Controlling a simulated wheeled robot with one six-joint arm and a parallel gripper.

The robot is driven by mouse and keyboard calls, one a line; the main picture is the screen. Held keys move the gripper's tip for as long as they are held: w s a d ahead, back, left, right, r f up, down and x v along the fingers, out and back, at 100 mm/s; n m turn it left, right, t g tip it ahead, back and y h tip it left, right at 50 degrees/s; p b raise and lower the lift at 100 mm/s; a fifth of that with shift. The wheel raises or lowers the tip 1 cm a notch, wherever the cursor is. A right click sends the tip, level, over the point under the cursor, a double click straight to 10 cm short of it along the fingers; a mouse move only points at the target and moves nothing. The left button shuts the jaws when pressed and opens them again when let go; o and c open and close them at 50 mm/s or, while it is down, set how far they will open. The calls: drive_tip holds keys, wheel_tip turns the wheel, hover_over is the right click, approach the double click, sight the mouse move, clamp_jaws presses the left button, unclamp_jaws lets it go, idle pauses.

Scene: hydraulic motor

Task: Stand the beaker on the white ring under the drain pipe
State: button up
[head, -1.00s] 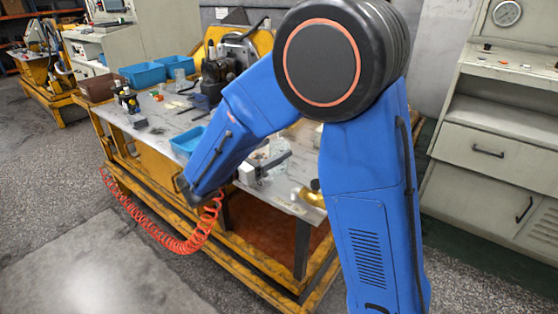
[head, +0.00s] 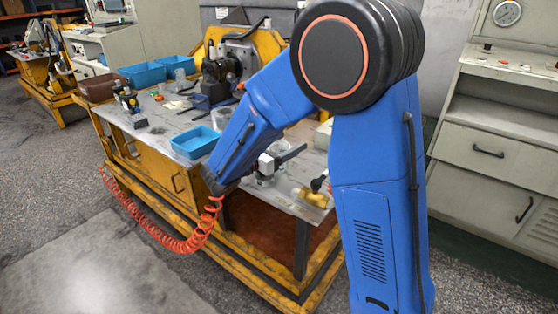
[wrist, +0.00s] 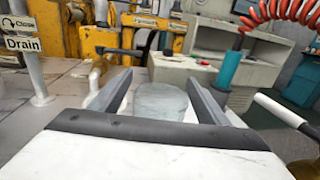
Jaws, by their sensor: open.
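In the wrist view, the beaker (wrist: 160,103) is a pale grey, see-through cylinder standing upright on the bench. It lies between the two dark fingers of my gripper (wrist: 160,76), with a gap visible on both sides. My gripper is open. In the head view, my gripper (head: 290,157) is low over the right part of the bench, partly hidden by my blue arm. A Drain sign (wrist: 25,44) on a white post stands at the left of the wrist view. I cannot make out the drain pipe or the white ring for certain.
The bench (head: 165,138) carries a blue tray (head: 195,142), a clear vessel (head: 221,118) and a dark motor (head: 222,68). A brass fitting (head: 312,197) sits near the bench's right end. An orange coiled hose (head: 165,232) hangs in front. The floor at left is open.

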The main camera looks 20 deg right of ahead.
drive_tip(key=c, duration=1.2)
drive_tip(key=shift+r, duration=0.1)
